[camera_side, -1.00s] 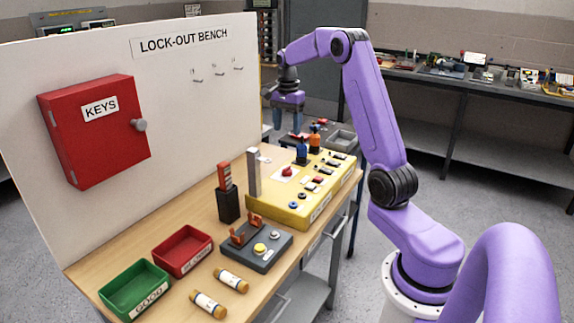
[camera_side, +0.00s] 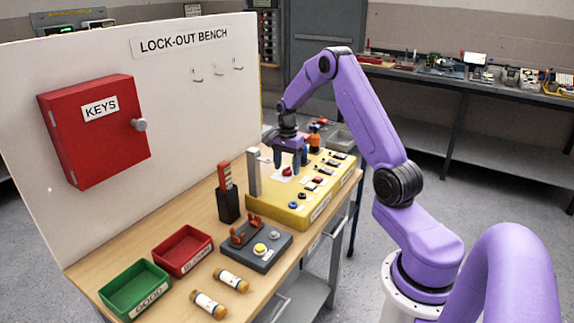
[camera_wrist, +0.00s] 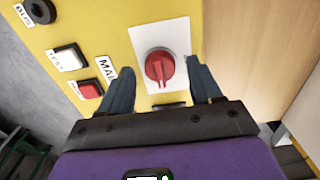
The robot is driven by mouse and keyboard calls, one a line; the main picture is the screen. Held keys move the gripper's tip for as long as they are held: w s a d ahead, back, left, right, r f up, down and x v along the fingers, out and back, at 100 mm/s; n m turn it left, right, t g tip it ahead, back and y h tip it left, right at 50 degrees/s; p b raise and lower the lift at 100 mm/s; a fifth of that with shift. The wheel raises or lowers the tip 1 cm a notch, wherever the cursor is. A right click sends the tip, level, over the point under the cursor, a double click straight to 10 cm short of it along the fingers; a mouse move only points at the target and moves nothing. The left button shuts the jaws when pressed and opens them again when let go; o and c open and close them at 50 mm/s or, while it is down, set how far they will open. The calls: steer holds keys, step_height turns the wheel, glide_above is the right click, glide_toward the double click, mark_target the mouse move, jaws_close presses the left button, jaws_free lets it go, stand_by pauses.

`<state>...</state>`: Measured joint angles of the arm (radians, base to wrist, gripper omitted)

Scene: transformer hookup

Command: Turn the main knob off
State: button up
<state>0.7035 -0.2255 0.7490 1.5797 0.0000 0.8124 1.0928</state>
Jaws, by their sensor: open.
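The main knob (camera_wrist: 160,67) is a round red knob with a raised grip bar, on a white plate (camera_wrist: 176,36) on the yellow panel (camera_wrist: 120,20). A label beginning "MA" (camera_wrist: 106,70) is beside it, partly hidden by a finger. In the side view the red knob (camera_side: 287,171) shows on top of the yellow box (camera_side: 288,208). My gripper (camera_wrist: 160,78) is open, with one finger on each side of the knob and visible gaps to it. In the side view my gripper (camera_side: 290,168) is low over the knob; whether the fingertips touch the panel is unclear.
A grey post (camera_side: 253,172) stands at the box's left end. An orange-topped part (camera_side: 314,138) is close behind my gripper. The white board (camera_side: 190,110) rises behind the bench.

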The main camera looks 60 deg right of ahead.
steer(key=c, duration=1)
steer(key=shift+c, duration=0.2)
